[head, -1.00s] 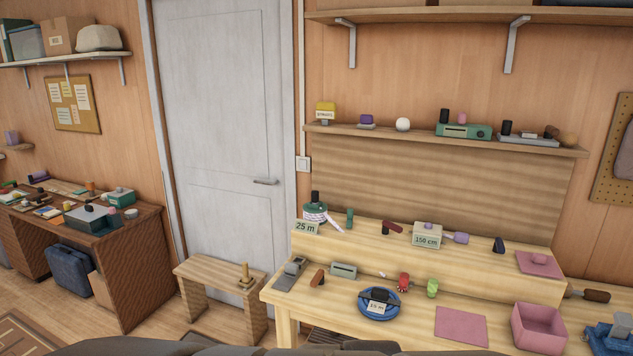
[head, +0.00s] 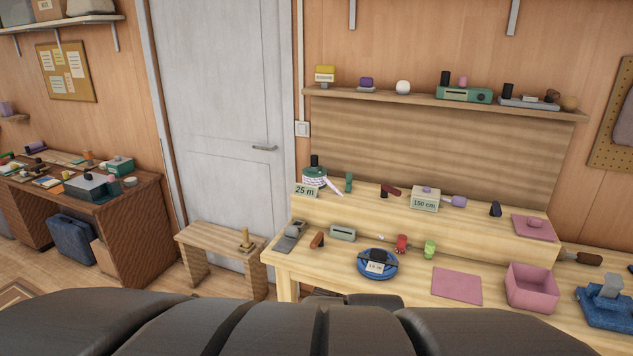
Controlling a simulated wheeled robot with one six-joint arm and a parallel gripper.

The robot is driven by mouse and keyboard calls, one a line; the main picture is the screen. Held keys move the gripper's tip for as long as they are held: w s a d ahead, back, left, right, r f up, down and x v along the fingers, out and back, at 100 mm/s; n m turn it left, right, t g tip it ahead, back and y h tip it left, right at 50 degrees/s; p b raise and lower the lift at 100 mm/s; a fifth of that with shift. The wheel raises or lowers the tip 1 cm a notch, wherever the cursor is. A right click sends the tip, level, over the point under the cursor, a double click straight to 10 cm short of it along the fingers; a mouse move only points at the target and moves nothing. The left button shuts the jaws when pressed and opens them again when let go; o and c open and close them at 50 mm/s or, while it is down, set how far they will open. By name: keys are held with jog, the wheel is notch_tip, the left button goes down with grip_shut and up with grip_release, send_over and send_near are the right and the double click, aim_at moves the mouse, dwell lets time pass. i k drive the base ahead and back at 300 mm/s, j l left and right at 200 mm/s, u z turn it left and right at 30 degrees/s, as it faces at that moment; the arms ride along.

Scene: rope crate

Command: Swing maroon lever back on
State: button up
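The maroon lever (head: 392,190) is a small dark red handle with a black part at its left end. It sits on the raised step of the wooden workbench (head: 300,262), left of the box labelled 150 cm (head: 425,201). It lies at a slant, its right end a little lower. Whether it is on or off cannot be read at this size. My gripper is not in view. Large dark rounded parts of my own body fill the bottom of the picture, well below the lever.
A brown handle (head: 317,240), a blue round dish (head: 377,265), a pink mat (head: 457,286) and a pink box (head: 532,288) are on the lower bench top. A green-topped spool (head: 314,176) stands left of the lever. A wooden stool (head: 220,240) stands left of the bench.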

aim_at(386, 189)
jog(key=i+l+z, duration=0.1)
jog(key=i, duration=0.8)
jog(key=i+l, duration=0.25)
jog(key=i, duration=0.65)
jog(key=l+z, duration=0.05)
